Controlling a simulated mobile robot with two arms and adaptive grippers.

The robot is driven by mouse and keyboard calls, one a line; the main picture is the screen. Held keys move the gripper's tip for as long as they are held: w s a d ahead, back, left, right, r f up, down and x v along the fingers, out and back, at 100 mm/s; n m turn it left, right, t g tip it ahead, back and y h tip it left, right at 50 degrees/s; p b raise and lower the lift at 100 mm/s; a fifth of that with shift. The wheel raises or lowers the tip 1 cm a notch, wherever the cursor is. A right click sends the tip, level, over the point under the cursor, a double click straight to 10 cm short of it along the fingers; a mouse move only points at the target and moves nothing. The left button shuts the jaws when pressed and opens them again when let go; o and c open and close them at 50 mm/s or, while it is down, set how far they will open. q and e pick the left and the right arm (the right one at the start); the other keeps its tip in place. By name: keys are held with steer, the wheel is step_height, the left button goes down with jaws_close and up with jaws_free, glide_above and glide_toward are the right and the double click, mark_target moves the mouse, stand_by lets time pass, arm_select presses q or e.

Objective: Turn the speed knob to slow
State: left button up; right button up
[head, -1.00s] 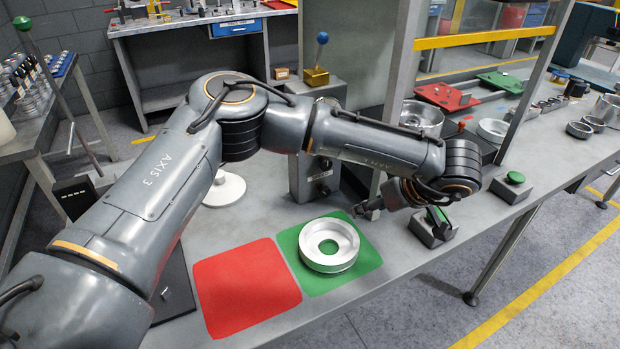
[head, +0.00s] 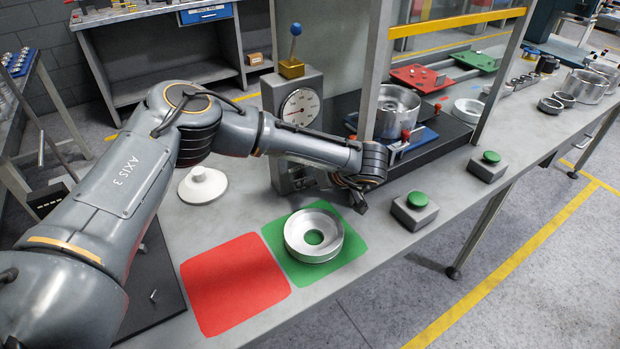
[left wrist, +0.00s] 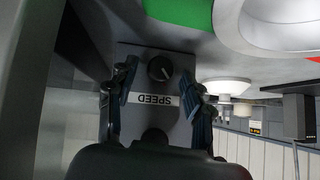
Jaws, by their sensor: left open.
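The speed knob (left wrist: 160,68) is a small dark round knob with a light pointer mark, on a grey panel above a white SPEED label (left wrist: 165,100) that reads upside down in the left wrist view. My left gripper (left wrist: 158,92) is open, with one finger on each side of the label and knob, apart from the knob. In the head view my left gripper (head: 355,192) is beside the lower part of the grey machine housing (head: 276,150), which bears a round dial gauge (head: 300,107). The knob is hidden there by my arm. My right gripper is not in view.
A silver ring part (head: 314,228) sits on the green mat (head: 345,262), beside a red mat (head: 235,285). Green button boxes (head: 415,212) stand right of my gripper. A white round base (head: 203,187) stands left of the housing. A blue-knobbed lever (head: 294,45) tops the housing.

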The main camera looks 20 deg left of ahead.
arm_select(q)
steer(key=shift+w+a+f, duration=0.2)
steer(key=shift+a+f, duration=0.2)
steer(key=shift+f, duration=0.05)
jaws_close()
steer(key=t+b, duration=0.1)
steer(key=b, duration=0.1)
steer(key=n+h+b, duration=0.1)
steer(key=shift+s+a+f+t+b, duration=0.2)
steer(key=shift+f+t+b, duration=0.1)
steer(key=shift+t+b, duration=0.1)
steer(key=shift+r+n+h+b, duration=0.1)
steer(key=shift+n+h+b, duration=0.2)
steer(key=shift+h+b, duration=0.1)
steer(key=shift+d+r+t, duration=0.1)
steer(key=shift+r+t, duration=0.1)
steer(key=shift+t, duration=0.2)
